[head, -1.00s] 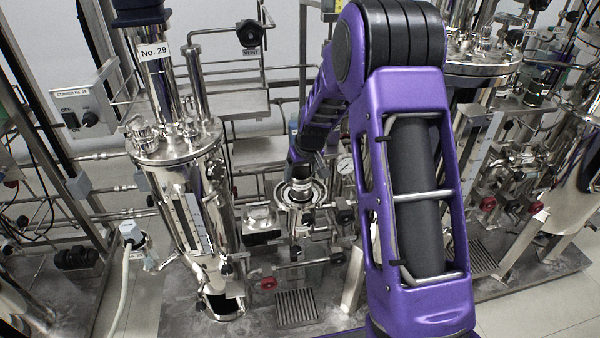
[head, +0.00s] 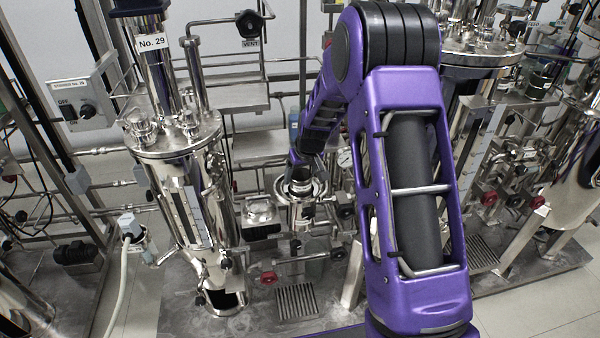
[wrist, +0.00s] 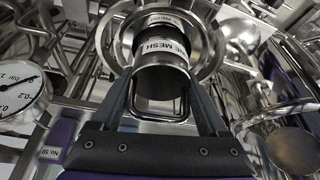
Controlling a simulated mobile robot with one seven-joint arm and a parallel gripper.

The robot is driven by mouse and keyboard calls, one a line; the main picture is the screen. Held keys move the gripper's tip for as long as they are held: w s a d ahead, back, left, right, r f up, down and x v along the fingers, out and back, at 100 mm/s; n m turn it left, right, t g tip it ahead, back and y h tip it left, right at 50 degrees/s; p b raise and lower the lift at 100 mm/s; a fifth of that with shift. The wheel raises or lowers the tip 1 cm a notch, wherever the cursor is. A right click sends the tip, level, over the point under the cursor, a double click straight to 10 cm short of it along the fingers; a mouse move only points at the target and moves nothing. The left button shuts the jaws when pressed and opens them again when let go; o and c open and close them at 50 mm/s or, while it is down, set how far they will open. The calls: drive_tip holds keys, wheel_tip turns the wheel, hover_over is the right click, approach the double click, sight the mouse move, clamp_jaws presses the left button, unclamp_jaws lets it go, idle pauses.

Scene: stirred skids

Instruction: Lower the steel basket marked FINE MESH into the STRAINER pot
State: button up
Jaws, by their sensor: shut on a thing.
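The steel basket is a small bright cylinder with a white label, of which "E MESH" is readable in the wrist view (wrist: 163,80). It also shows in the head view (head: 301,181), at the mouth of the strainer pot (head: 302,213). In the wrist view the pot's round steel rim (wrist: 109,45) surrounds the upper part of the basket in the picture. I cannot tell how deep the basket sits. My gripper (wrist: 158,97) is shut on the basket's wire handle. The fingertips are partly hidden by the basket and handle.
A tall steel vessel marked No. 29 (head: 180,150) stands left of the pot. A pressure gauge (wrist: 18,92) is close on the left in the wrist view. A red valve knob (head: 268,278) sits below the pot. Pipes crowd both sides.

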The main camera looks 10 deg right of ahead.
drive_tip(key=shift+f, duration=0.8)
drive_tip(key=o, duration=1.3)
drive_tip(key=p+v, duration=0.2)
drive_tip(key=v, duration=1.5)
drive_tip(key=shift+r, duration=0.25)
drive_tip(key=shift+s, duration=0.1)
